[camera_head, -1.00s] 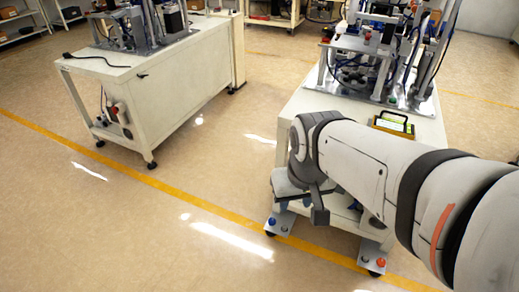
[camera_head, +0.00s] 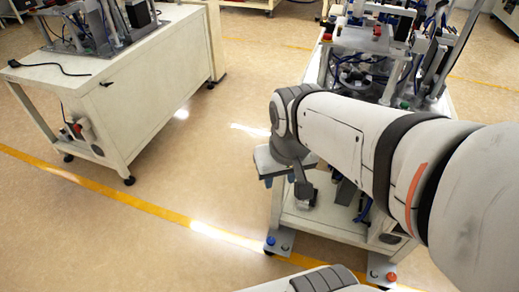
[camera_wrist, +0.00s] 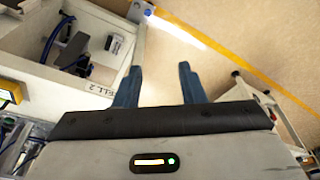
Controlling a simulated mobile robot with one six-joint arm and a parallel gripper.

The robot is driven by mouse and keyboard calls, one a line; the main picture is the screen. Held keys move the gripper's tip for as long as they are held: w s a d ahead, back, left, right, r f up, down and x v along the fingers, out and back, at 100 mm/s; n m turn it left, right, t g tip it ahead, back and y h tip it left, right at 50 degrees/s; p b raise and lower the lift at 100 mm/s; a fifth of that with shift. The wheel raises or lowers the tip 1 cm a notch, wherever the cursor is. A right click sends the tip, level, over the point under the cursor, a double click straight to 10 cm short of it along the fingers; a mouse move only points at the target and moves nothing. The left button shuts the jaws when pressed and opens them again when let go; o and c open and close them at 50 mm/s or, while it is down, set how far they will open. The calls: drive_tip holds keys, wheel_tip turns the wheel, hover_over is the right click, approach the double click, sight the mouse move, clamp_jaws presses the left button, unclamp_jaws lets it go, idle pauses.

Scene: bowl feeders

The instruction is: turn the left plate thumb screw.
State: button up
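The left plate (camera_head: 280,238) is a grey foot plate at the lower front left corner of the white workstation. A blue thumb screw (camera_head: 271,240) stands on it. In the wrist view the blue screw (camera_wrist: 148,11) is small, at the top edge, beyond my fingertips. A right plate (camera_head: 381,274) carries a red-orange screw (camera_head: 391,278). My gripper (camera_head: 279,180) is above the left plate and apart from it, with its blue fingers pointing down. In the wrist view my gripper (camera_wrist: 160,67) is open, with nothing between its fingers.
The workstation (camera_head: 300,217) has an open lower shelf with cables and dark parts. Feeder machinery (camera_head: 365,70) stands on top. A second white workstation (camera_head: 150,100) is at the left. Between them the floor (camera_head: 200,150) is clear, crossed by a yellow line (camera_head: 150,208).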

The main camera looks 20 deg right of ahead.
drive_tip(key=shift+o, duration=1.4)
drive_tip(key=shift+w+d+f, duration=0.15)
drive_tip(key=shift+w+f, duration=0.2)
drive_tip(key=w+d+f+m+b, duration=0.1)
drive_tip(key=w+f+b, duration=0.2)
drive_tip(key=w+f, duration=0.1)
drive_tip(key=w+d+f+m+b, duration=0.1)
drive_tip(key=w+d+f+b, duration=0.1)
drive_tip(key=w+f, duration=0.3)
drive_tip(key=w+d+f+m+b, duration=0.1)
drive_tip(key=w+f+m+b, duration=0.1)
drive_tip(key=w+f, duration=0.3)
drive_tip(key=shift+d+f+g+b, duration=0.2)
drive_tip(key=shift+f+b, duration=0.2)
drive_tip(key=shift+f, duration=0.35)
drive_tip(key=shift+d+f+g+b, duration=0.1)
drive_tip(key=shift+f+g+b, duration=0.1)
drive_tip(key=shift+f+b, duration=0.35)
drive_tip(key=m+g+b, duration=0.2)
drive_tip(key=m+b, duration=0.7)
drive_tip(key=b, duration=0.6)
hover_over(285, 246)
wheel_tip(285, 246, down, 62)
drive_tip(key=shift+w+d+r, duration=0.1)
drive_tip(key=shift+d, duration=0.05)
wheel_tip(285, 246, down, 6)
drive_tip(key=shift+f+b, duration=0.15)
drive_tip(key=shift+b, duration=1.05)
drive_tip(key=shift+f, duration=0.7)
